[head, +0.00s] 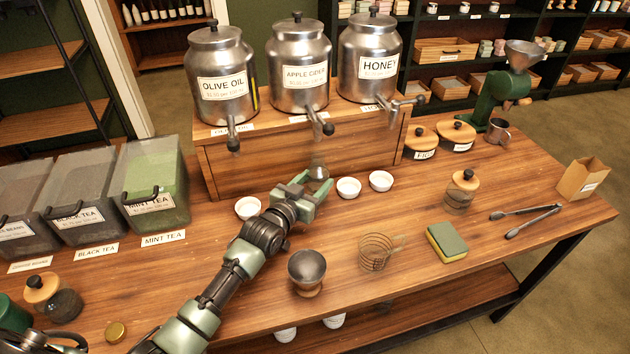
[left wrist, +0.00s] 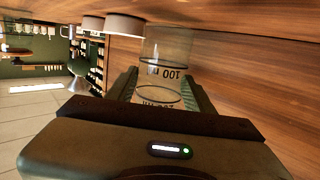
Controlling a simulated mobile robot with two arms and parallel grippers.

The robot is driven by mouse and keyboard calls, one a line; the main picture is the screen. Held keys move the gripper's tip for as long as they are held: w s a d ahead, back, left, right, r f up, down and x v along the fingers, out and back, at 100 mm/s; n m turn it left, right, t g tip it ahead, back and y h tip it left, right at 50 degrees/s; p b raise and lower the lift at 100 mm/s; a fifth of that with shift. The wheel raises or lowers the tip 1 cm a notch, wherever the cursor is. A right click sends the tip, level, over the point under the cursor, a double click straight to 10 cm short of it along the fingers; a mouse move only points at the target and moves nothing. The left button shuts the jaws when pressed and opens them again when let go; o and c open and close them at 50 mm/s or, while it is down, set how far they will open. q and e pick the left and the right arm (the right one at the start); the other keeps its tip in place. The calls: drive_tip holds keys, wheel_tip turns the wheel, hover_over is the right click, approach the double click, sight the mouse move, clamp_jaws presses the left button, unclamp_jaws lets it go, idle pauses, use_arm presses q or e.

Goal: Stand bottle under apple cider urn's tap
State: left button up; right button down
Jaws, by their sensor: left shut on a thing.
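The apple cider urn (head: 299,58) is the middle of three metal urns on a wooden stand. Its tap (head: 319,124) sticks out over the table. My left gripper (head: 306,188) is shut on a small clear glass bottle (head: 318,171) in front of the stand. In the head view the bottle shows just below that tap; I cannot tell whether its base touches the table. In the left wrist view the bottle (left wrist: 168,48) lies between both fingers, with dark "100" markings on its wall. My right gripper is not in view.
White bowls (head: 348,187) (head: 381,180) stand close right of the bottle, and another bowl (head: 248,207) stands left. Tea bins (head: 157,190) fill the left side.

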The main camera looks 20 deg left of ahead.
use_arm(q)
drive_tip(key=shift+f+b, duration=0.35)
drive_tip(key=shift+f, duration=0.1)
idle(0.3)
drive_tip(key=o, duration=1.3)
drive_tip(key=shift+o, duration=0.2)
drive_tip(key=shift+s, duration=0.15)
